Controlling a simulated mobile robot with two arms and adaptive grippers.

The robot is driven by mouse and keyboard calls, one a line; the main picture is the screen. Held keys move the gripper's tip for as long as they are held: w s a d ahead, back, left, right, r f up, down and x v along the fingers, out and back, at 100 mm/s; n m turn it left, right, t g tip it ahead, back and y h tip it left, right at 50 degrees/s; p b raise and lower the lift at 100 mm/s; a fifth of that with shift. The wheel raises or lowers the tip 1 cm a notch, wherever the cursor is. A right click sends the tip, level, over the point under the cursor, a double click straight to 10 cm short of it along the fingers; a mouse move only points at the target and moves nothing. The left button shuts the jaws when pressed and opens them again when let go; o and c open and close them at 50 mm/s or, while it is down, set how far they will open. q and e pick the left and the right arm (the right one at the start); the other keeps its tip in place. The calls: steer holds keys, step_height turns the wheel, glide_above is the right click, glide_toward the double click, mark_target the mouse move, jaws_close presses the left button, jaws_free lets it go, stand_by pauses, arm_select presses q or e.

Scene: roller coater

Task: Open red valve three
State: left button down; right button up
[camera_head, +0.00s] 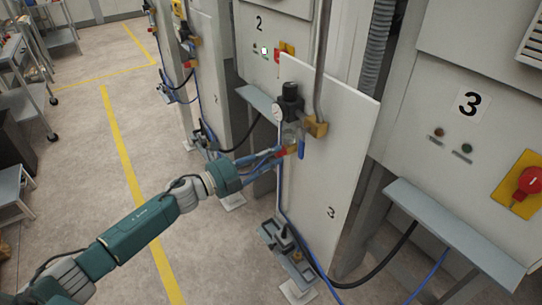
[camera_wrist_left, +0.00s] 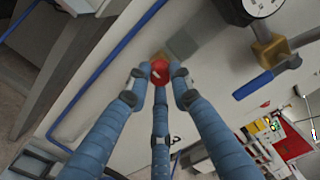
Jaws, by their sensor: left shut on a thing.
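The red valve (camera_wrist_left: 168,82) sits between the fingertips of my left gripper (camera_wrist_left: 160,76) in the left wrist view. It is small, round and partly covered by the fingers. In the head view my left gripper (camera_head: 278,154) reaches in from the left to the white panel marked 3 (camera_head: 333,170). It is shut on the red valve, of which only a little red shows there. My right gripper is not in view.
A blue lever (camera_head: 301,149) on a brass fitting (camera_head: 316,127) is just right of the fingers. A gauge (camera_head: 278,108) and a vertical pipe are close above. A red rotary switch (camera_head: 529,181) is on the cabinet at right. Open floor (camera_head: 195,250) lies left.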

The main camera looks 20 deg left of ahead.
arm_select(q)
steer(key=shift+s+f, duration=0.1)
steer(key=shift+f, duration=0.1)
steer(key=c, duration=1.5)
jaws_free()
steer(key=shift+r, duration=0.1)
steer(key=shift+c, duration=0.2)
steer(key=v, duration=1.2)
